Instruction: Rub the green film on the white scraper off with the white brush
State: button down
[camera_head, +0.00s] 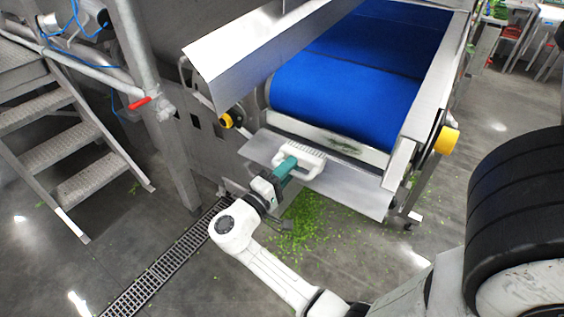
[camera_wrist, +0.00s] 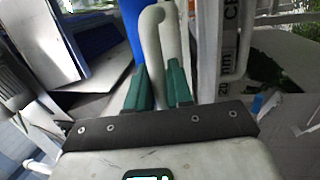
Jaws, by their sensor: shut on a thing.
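The white scraper (camera_head: 305,127) is a long bar across the front end of the blue belt. A dark green film (camera_head: 345,147) lies on it right of its middle. My gripper (camera_head: 287,166) has teal fingers and is shut on the handle of the white brush (camera_head: 311,160). The brush is just in front of the scraper, left of the film; I cannot tell whether it touches the bar. In the wrist view, the curved white brush handle (camera_wrist: 152,45) stands between my fingers (camera_wrist: 160,92). The bristles are not clear in either view.
A metal tray (camera_head: 365,196) juts out below the scraper. The blue belt (camera_head: 345,90) runs back between metal side guards (camera_head: 250,55). Green scraps (camera_head: 305,225) lie on the floor under the tray. Metal stairs (camera_head: 65,150) stand at left, beside a floor drain (camera_head: 160,270).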

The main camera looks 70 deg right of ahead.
aim_at(301, 155)
jog(key=shift+w+f+x, duration=0.1)
jog(key=shift+f+x, duration=0.05)
jog(key=shift+x, duration=0.7)
jog(key=shift+w+f+x, duration=0.1)
jog(key=shift+f+x, duration=0.1)
jog(key=shift+x, duration=0.6)
jog(key=shift+w+f+x, duration=0.1)
jog(key=shift+f+x, duration=0.05)
jog(key=shift+x, duration=0.7)
jog(key=shift+s+d, duration=0.2)
jog(key=shift+d, duration=0.5)
